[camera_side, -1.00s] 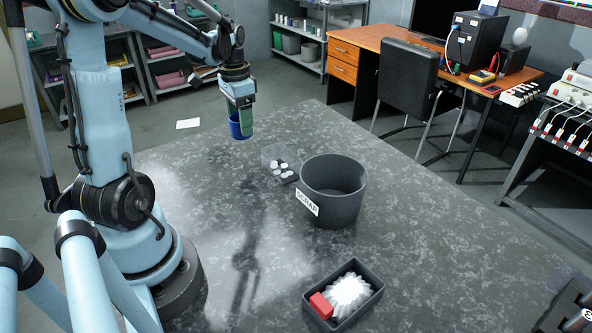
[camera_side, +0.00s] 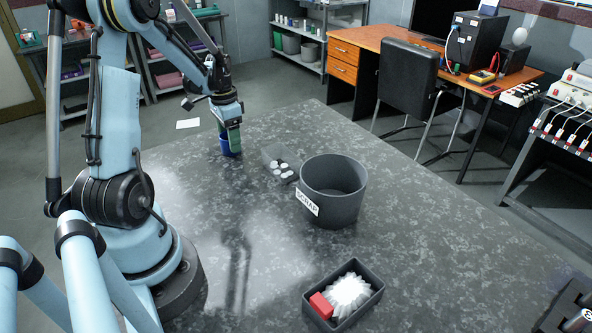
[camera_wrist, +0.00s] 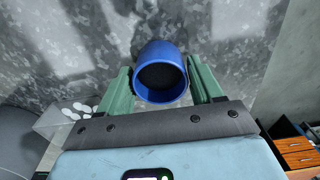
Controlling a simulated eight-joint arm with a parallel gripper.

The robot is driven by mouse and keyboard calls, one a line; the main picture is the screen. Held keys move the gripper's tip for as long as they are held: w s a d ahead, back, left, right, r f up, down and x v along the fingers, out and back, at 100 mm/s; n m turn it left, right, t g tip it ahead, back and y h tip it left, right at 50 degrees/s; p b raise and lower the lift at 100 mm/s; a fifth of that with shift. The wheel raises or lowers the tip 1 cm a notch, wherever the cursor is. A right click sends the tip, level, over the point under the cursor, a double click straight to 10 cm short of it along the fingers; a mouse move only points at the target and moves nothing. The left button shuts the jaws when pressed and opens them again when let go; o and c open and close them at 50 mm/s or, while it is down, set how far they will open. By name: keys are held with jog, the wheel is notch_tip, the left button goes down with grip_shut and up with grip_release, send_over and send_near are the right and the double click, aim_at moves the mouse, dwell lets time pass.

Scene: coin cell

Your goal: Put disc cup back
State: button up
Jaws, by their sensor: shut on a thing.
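The blue disc cup (camera_side: 231,146) is at the far left part of the grey table, low at the table surface; I cannot tell whether its base touches. My gripper (camera_side: 229,131) is above it with its green fingers pointing down, shut on the cup. In the wrist view the cup (camera_wrist: 161,72) sits between the two green fingers of my gripper (camera_wrist: 161,88). Its round mouth faces the camera and its inside looks dark and empty.
A clear tray with several white discs (camera_side: 281,166) lies right of the cup.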

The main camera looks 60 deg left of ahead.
jog(key=shift+f, duration=0.15)
jog(key=o, duration=1)
jog(key=shift+o, duration=0.2)
notch_tip(320, 180, up, 12)
jog(key=w+d+t, duration=0.1)
jog(key=d+t, duration=0.6)
jog(key=d, duration=2.3)
jog(key=shift+w, duration=0.15)
